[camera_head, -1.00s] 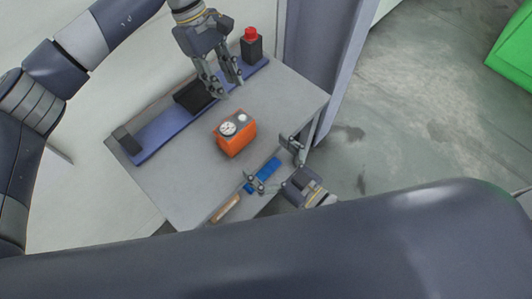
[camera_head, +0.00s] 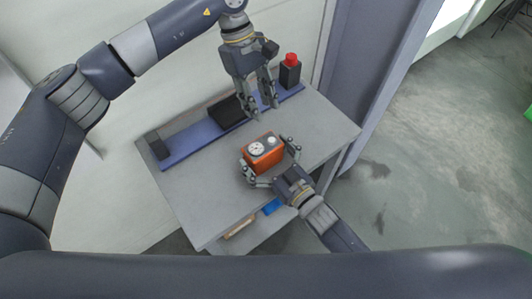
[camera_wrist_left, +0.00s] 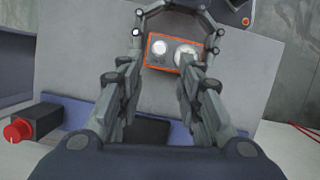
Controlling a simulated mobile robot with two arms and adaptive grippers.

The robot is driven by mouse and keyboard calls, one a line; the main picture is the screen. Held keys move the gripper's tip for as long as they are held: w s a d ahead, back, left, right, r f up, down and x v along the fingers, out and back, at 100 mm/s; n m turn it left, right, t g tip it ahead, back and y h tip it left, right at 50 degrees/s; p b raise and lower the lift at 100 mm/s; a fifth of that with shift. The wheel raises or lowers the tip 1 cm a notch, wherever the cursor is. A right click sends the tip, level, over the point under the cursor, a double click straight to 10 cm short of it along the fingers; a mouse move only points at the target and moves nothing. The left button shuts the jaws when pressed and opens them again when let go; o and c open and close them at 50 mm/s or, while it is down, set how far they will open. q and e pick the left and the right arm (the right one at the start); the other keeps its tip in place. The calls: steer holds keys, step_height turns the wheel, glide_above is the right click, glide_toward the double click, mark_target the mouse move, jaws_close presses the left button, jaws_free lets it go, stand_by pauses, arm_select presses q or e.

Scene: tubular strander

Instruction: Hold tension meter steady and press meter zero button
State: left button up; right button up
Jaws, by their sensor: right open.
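The orange tension meter (camera_head: 264,158) stands upright on the grey table. Its top has a round white dial and a smaller round pale button (camera_head: 271,140). The meter's top also shows in the left wrist view (camera_wrist_left: 173,66), partly behind a finger. My right gripper (camera_head: 267,156) is open, with one finger on each side of the meter; I cannot tell whether they touch it. My left gripper (camera_head: 265,112) is above the table behind the meter, pointing down, its fingers apart and empty. In the left wrist view its fingers (camera_wrist_left: 159,66) frame the meter's top.
A blue strip (camera_head: 190,143) along the table's back edge carries black blocks and a black box with a red knob (camera_head: 291,59). A blue item (camera_head: 272,207) lies on a lower shelf. A grey post stands right of the table.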

steer(key=c, duration=1.3)
arm_select(q)
jaws_close()
